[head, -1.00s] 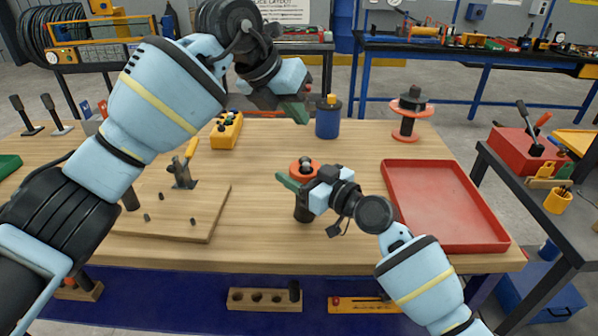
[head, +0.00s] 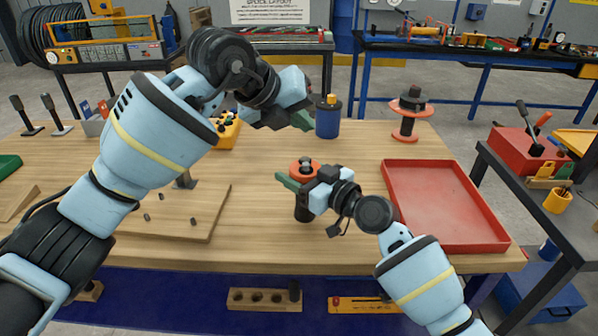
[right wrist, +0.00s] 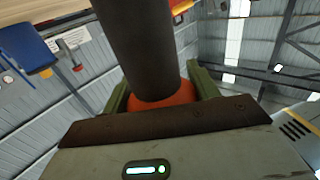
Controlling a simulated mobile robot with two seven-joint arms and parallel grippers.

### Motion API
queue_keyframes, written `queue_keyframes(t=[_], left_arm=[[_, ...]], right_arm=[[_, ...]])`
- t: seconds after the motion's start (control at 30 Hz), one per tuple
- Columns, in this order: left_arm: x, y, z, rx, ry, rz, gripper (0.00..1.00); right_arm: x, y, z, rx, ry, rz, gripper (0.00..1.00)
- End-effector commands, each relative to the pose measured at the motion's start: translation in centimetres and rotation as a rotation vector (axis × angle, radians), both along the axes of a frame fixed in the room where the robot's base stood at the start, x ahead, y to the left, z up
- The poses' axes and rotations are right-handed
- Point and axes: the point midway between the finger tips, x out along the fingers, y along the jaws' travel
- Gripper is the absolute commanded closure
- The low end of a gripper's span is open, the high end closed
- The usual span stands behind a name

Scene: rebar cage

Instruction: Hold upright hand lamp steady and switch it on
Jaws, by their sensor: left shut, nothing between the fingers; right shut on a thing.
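The hand lamp (head: 303,208) stands upright on the wooden bench, with a dark body and an orange head. In the right wrist view its dark body (right wrist: 140,50) and an orange collar show between the green fingers. My right gripper (head: 288,183) reaches in from the right and is shut on the lamp; in the head view it hides part of the middle. My left gripper (head: 303,120) is shut and empty, in the air above the bench, higher in the picture than the lamp and apart from it. The lamp's switch cannot be made out clearly.
A red tray (head: 445,240) lies to the right of the lamp. A blue canister (head: 328,120) is behind, close to my left gripper in the picture. An orange-and-black spool (head: 409,115) stands at the back right. A wooden board with pegs (head: 200,225) is at left.

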Motion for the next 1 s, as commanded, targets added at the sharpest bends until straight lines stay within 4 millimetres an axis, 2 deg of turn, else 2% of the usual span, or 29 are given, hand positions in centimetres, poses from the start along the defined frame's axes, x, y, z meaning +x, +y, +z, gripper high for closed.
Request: queue_keyframes(t=[0.2,0.5,0.7,1.0], left_arm=[[0.0,0.0,-3.0,0.001,0.004,0.0,1.0],[0.0,0.0,-6.0,0.0,0.001,-0.001,1.0],[0.0,0.0,-6.8,0.001,0.0,-0.001,1.0],[0.0,0.0,-6.9,0.001,0.0,-0.001,1.0]], right_arm=[[0.0,0.0,-0.1,-0.001,0.002,0.0,0.72],[0.0,0.0,-0.1,-0.001,0.001,0.0,0.72],[0.0,0.0,-0.1,-0.001,0.001,0.0,0.72],[0.0,0.0,-0.1,-0.001,0.001,0.0,0.72]])
